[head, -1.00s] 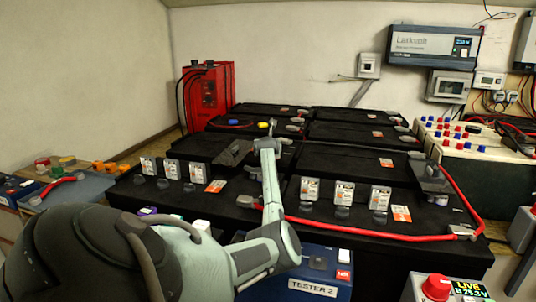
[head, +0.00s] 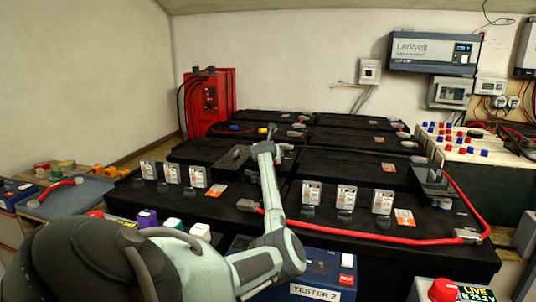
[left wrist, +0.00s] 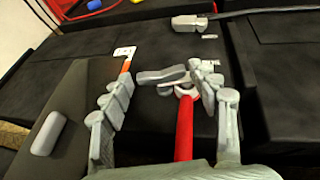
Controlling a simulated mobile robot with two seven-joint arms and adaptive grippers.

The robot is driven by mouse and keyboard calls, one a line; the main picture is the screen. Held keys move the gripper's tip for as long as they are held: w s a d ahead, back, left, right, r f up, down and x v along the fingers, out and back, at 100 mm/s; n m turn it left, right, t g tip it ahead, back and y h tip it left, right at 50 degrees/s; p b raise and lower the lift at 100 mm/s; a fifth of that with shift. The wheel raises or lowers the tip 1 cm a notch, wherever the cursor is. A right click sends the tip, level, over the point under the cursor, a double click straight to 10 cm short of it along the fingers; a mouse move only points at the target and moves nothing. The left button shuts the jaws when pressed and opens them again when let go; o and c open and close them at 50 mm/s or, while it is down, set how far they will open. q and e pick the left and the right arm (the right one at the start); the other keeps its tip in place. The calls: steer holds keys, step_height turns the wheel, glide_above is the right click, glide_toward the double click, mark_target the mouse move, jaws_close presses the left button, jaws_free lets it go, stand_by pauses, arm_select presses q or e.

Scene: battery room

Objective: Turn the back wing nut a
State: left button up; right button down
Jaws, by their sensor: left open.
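The grey wing nut (left wrist: 162,75) shows in the left wrist view, its wings lying roughly sideways above the ring end of a red cable (left wrist: 184,125). My left gripper (left wrist: 160,92) is open, with one finger on each side of the nut. The right finger is close to the nut's right end; I cannot tell whether they touch. In the head view my left gripper (head: 265,143) is over the back part of the black batteries (head: 300,225), and the nut is hidden or too small to make out. My right gripper is not in view.
A grey block on a dark panel (left wrist: 47,133) lies left of the gripper. Another grey terminal clamp (left wrist: 189,23) is further back. A red unit (head: 208,100) stands behind left. A red cable (head: 370,235) crosses the front batteries. The blue tester (head: 318,292) is in front.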

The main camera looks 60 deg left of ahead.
arm_select(q)
steer(key=shift+d, duration=0.15)
steer(key=v, duration=1.1)
steer(key=shift+s+d+r, duration=0.1)
steer(key=shift+s+d, duration=0.15)
steer(key=shift+s, duration=0.1)
